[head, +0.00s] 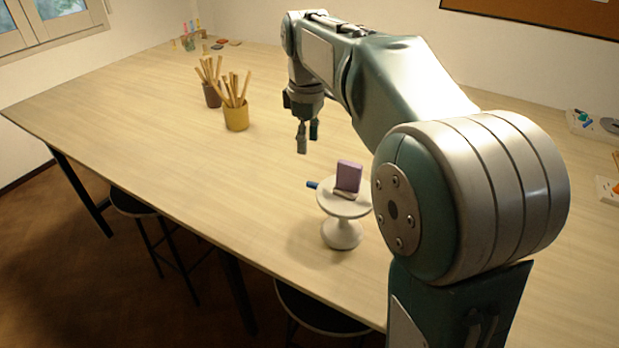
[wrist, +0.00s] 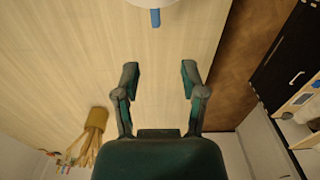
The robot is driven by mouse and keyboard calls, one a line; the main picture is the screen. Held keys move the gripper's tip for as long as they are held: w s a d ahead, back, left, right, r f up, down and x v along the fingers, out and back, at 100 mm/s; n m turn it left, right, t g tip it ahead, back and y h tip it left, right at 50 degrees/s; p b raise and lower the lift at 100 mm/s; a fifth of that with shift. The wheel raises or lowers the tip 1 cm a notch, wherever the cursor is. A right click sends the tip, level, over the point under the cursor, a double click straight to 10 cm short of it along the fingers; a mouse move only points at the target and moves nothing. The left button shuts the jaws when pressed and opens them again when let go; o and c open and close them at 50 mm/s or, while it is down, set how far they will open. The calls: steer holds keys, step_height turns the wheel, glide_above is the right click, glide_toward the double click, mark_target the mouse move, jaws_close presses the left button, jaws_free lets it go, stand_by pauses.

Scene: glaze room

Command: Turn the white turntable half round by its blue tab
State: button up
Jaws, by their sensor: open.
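The white turntable (head: 342,232) stands upright on the table on a flared foot. Its blue tab (head: 312,185) sticks out from the left of its round top, on the side towards my gripper. A purple block in a pale holder (head: 348,178) stands on the top. My gripper (head: 308,137) is open and empty, pointing down above the table, behind and left of the turntable and apart from it. In the wrist view the turntable's edge (wrist: 150,3) is cut off at the top. The blue tab (wrist: 155,18) shows there, beyond and between my open fingertips (wrist: 155,75).
A yellow cup of wooden sticks (head: 236,118) and a darker cup of sticks (head: 212,95) stand on the table left of my gripper. Small coloured items (head: 188,42) lie at the far corner. The table (head: 150,150) is bare around the turntable. Stools stand below its front edge.

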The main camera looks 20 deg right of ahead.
glide_above(313, 183)
steer(key=f, duration=0.5)
steer(key=shift+d+f, duration=0.3)
steer(key=shift+f, duration=0.1)
steer(key=f, duration=0.2)
steer(key=a+f, duration=0.1)
steer(key=f, duration=0.2)
steer(key=shift+w+a, duration=0.1)
steer(key=shift+d, duration=0.4)
jaws_close()
